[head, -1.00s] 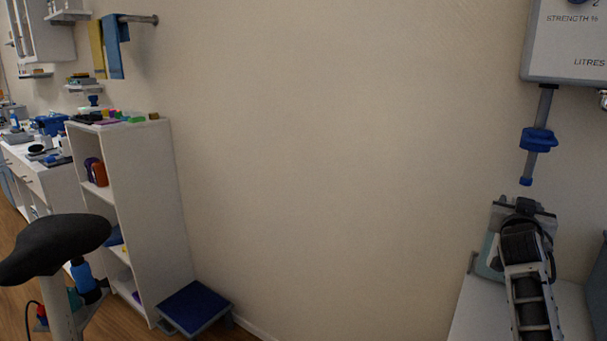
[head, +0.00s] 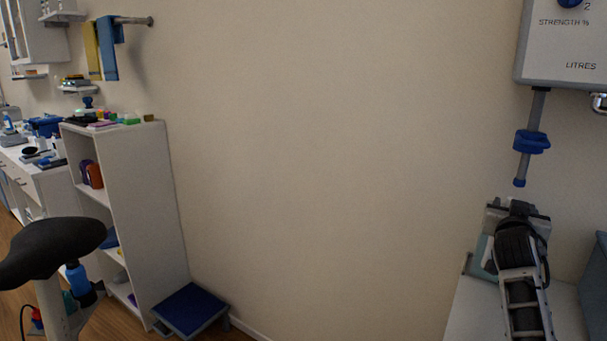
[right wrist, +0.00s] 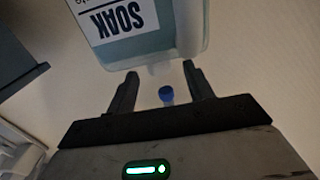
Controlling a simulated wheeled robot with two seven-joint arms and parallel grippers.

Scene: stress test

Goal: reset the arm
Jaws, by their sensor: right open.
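My right arm comes up from the bottom right in the head view, over a white surface. My right gripper shows in the right wrist view (right wrist: 160,72), its two dark fingers apart with nothing held between them. Beyond the fingertips is a translucent bluish container (right wrist: 165,40) with a label reading "SOAK", upside down in this view. A small blue round part (right wrist: 166,94) shows between the fingers; I cannot tell its distance. My left gripper is not in view.
A grey dispenser box (head: 565,45) hangs on the wall above, with a rod and blue collar (head: 532,141) below it. A white worktop (head: 470,310) lies under my right arm. At left stand a white shelf unit (head: 150,210), a black saddle-shaped seat (head: 50,250) and a blue-topped step (head: 190,310).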

